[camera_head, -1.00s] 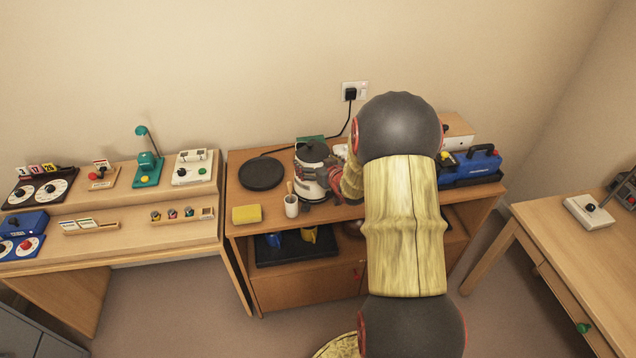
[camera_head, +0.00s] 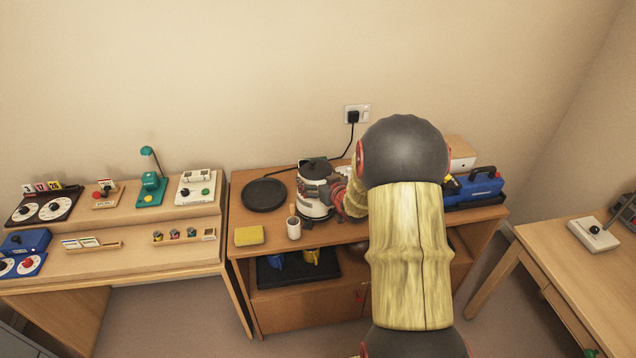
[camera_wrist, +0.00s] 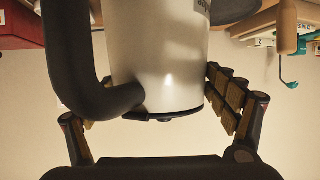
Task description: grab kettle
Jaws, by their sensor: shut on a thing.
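The right finger lies along the body's side; the left finger is partly hidden behind the handle.
A white cup (camera_head: 294,229) stands just left of the kettle, with a yellow sponge (camera_head: 249,235) and a round black plate (camera_head: 264,195) farther left. A blue toolbox (camera_head: 478,187) stands at the right end. A black cord runs to the wall socket (camera_head: 357,114).

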